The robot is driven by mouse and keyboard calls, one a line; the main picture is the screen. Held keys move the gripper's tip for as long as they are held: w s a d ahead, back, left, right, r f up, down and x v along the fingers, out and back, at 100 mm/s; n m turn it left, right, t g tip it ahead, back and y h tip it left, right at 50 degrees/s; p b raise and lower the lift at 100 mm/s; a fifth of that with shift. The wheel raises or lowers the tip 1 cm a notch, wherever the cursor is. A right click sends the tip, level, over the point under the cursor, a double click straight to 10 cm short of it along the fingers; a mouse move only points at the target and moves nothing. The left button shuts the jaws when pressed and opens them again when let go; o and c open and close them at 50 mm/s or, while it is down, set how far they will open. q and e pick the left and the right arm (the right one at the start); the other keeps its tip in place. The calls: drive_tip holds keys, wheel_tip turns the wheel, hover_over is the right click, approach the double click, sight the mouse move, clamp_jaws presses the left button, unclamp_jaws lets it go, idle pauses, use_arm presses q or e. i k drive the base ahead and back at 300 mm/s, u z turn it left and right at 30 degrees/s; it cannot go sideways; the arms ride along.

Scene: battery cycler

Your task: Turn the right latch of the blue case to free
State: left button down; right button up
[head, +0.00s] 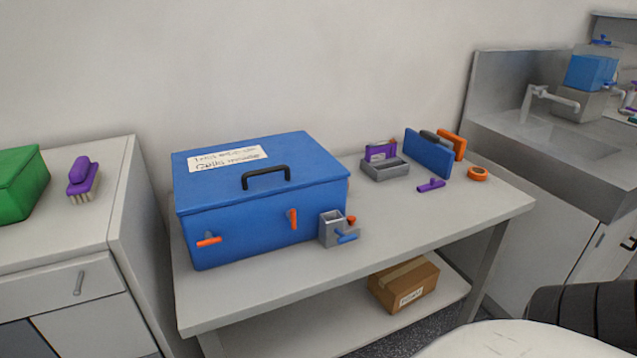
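The blue case (249,225) stands shut on the light grey table, with a black handle (265,177) and a white handwritten label (228,158) on its lid. Its right latch (293,219) is an orange lever on the front face, standing close to upright. Its left latch (208,241) is an orange lever lying close to level. Neither of my grippers shows in the head view.
Further right are a grey tray (386,173), a blue panel (428,154) and an orange ring (477,174). The table's front strip (290,278) is clear.

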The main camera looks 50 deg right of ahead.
sight(291, 214)
drive_tip(key=z, duration=1.55)
drive_tip(key=k, duration=0.35)
drive_tip(key=u, duration=1.05)
drive_tip(key=i, duration=0.15)
drive_tip(key=z, duration=0.4)
